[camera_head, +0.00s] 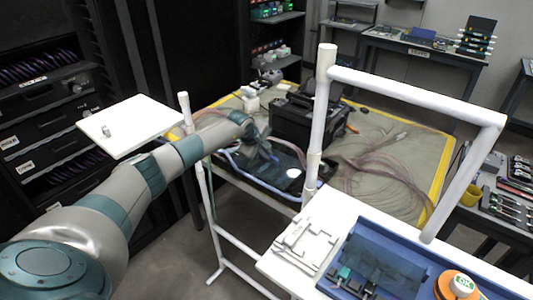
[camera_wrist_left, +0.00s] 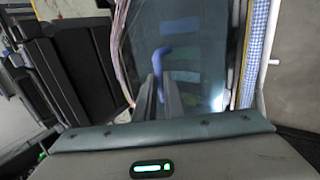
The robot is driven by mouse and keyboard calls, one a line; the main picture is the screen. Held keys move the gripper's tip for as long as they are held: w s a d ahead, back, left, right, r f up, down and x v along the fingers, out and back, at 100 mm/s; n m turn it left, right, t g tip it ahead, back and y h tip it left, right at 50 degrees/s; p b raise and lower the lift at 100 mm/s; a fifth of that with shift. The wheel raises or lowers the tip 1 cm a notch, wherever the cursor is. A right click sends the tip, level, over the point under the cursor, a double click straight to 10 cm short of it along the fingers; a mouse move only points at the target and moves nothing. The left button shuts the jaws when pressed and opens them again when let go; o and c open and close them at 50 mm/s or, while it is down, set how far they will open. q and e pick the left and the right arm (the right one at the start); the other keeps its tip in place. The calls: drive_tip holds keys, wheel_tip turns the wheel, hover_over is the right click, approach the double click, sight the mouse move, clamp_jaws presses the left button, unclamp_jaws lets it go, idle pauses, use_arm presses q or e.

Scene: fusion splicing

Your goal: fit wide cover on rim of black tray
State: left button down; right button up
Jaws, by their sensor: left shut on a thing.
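A dark, glossy, see-through panel, which looks like the wide cover (camera_wrist_left: 200,50), fills the middle of the left wrist view. A blue curved handle (camera_wrist_left: 163,55) rises from it. My left gripper (camera_wrist_left: 157,97) is shut on this handle; its fingertips meet at the handle's lower end. In the head view my left gripper (camera_head: 265,150) is over the black tray (camera_head: 270,183) on the far mat, with the shiny panel right below it. I cannot tell whether the panel sits on the rim or just above it. My right gripper is out of view.
A black boxy device (camera_head: 290,122) stands just behind the tray. Loose clear tubing (camera_head: 365,185) lies to its right on the mat (camera_head: 400,135). A white pipe frame (camera_head: 400,92) stands in front. A blue tray (camera_head: 385,262) is at front right; a white shelf (camera_head: 130,125) is at left.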

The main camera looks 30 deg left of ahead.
use_arm(q)
drive_tip(key=shift+f, duration=0.15)
drive_tip(key=c, duration=1.8)
unclamp_jaws()
drive_tip(key=shift+c, duration=0.2)
drive_tip(key=shift+r, duration=0.2)
drive_tip(key=shift+v, duration=0.75)
drive_tip(key=b+v, duration=0.2)
drive_tip(key=v, duration=0.8)
drive_tip(key=shift+r+b, duration=0.2)
drive_tip(key=shift+b, duration=0.2)
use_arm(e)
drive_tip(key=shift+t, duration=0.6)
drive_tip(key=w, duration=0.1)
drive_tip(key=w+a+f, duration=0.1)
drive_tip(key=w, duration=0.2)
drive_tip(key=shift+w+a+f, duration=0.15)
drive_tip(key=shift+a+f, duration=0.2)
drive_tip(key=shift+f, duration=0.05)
